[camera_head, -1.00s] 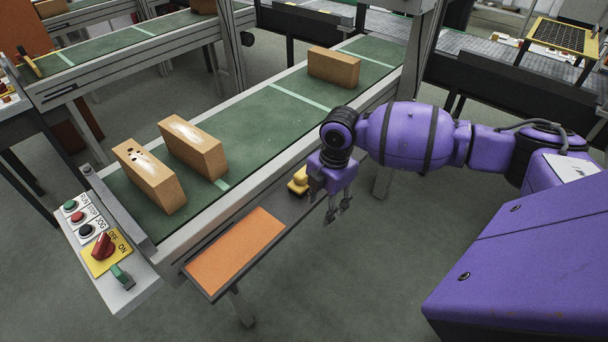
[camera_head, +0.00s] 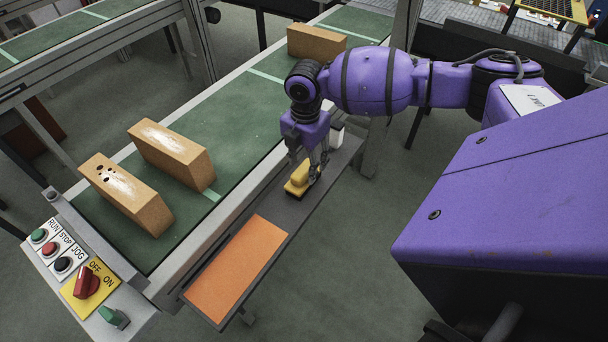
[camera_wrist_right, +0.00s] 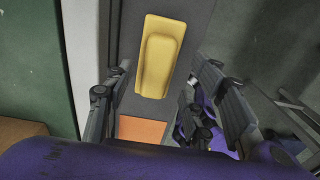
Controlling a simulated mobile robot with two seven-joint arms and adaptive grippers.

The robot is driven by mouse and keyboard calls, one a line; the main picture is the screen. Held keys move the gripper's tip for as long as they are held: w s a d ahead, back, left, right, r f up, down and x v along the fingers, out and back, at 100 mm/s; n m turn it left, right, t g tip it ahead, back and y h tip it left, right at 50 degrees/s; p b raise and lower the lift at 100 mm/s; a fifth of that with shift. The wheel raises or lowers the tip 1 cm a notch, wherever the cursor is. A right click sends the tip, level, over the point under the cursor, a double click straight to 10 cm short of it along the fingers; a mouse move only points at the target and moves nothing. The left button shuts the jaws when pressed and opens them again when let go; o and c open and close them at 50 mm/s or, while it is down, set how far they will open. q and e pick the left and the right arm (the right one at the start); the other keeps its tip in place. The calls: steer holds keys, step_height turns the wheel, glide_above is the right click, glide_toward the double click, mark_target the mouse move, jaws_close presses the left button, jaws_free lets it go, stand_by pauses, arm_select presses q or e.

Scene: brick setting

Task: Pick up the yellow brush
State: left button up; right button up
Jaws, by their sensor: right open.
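The yellow brush (camera_head: 299,180) lies on the dark grey side shelf (camera_head: 280,207) along the conveyor, beyond the orange pad. My right gripper (camera_head: 314,170) points down at the brush in the head view, its fingers beside and partly over the brush's far end. In the right wrist view the whole brush (camera_wrist_right: 160,55) shows, with its raised handle on top. There the right gripper (camera_wrist_right: 164,78) is open, its fingers on either side of the brush's line, with nothing between them. I cannot tell whether a finger touches the brush. My left gripper is not in view.
An orange pad (camera_head: 238,268) lies at the shelf's near end. A white object (camera_head: 337,134) stands on the shelf behind the gripper. Bricks (camera_head: 172,152) stand on the green conveyor (camera_head: 232,137). A control panel (camera_head: 78,265) is at lower left. Open floor lies right of the shelf.

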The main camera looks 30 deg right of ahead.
step_height(320, 180, down, 3)
steer(key=shift+w+a+r, duration=0.1)
steer(key=shift+w+a, duration=0.05)
jaws_close()
stand_by(0.4)
steer(key=shift+r, duration=0.65)
steer(key=a+r, duration=1.1)
steer(key=a, duration=0.3)
steer(key=shift+r+b, duration=0.3)
steer(key=shift+r, duration=0.1)
